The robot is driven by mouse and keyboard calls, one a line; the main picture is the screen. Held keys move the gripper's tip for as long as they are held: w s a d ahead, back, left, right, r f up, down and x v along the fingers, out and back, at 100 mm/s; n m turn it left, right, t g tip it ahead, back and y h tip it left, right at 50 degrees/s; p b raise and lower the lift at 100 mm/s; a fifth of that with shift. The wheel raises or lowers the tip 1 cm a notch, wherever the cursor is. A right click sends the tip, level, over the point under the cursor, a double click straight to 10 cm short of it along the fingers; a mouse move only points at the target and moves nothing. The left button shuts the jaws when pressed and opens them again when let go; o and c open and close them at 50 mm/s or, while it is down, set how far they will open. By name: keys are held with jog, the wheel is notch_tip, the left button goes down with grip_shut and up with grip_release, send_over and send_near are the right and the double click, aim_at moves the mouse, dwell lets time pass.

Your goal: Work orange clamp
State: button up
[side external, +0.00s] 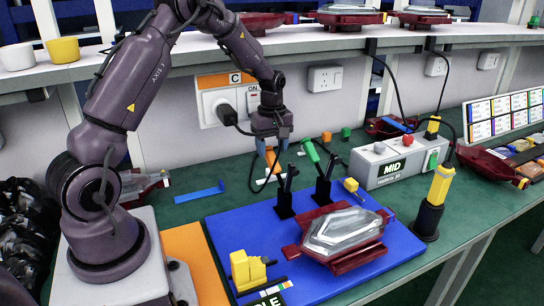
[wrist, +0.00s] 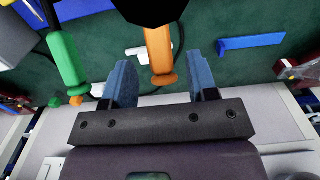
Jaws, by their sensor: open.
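The orange clamp has an orange handle (side external: 271,159) standing up beside its black body (side external: 286,196), at the back edge of the blue board. In the wrist view the orange handle (wrist: 159,48) lies between my two blue fingers, with a gap on each side. My gripper (side external: 271,143) is open and points down at the handle's upper part; it also shows in the wrist view (wrist: 161,82). It is empty, and I cannot tell its exact height against the handle. A tail lamp (side external: 345,231) with a clear lens and dark red housing lies on the blue board (side external: 225,230).
A green-handled clamp (side external: 311,151) stands close to the right of the orange one; its handle shows at left in the wrist view (wrist: 64,60). A yellow clamp (side external: 249,270) stands at the board's front left. A grey control box (side external: 385,160) stands behind right. A blue strip (side external: 199,193) lies left.

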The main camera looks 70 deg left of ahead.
aim_at(272, 156)
jog(key=shift+f, duration=1.65)
grip_shut()
jog(key=shift+d+r, duration=0.1)
jog(key=shift+d+r+y, duration=0.45)
jog(key=shift+d+y, duration=0.05)
jog(key=shift+y, duration=0.4)
jog(key=shift+d+r+y, duration=0.4)
jog(key=shift+d+y, duration=0.1)
jog(key=shift+y, duration=0.4)
jog(key=shift+d+r+y, duration=0.3)
jog(key=shift+d+y, duration=0.3)
jog(key=shift+y, duration=0.35)
jog(key=shift+d+r+y, duration=0.3)
jog(key=shift+d+y, duration=0.25)
jog(key=shift+y, duration=0.4)
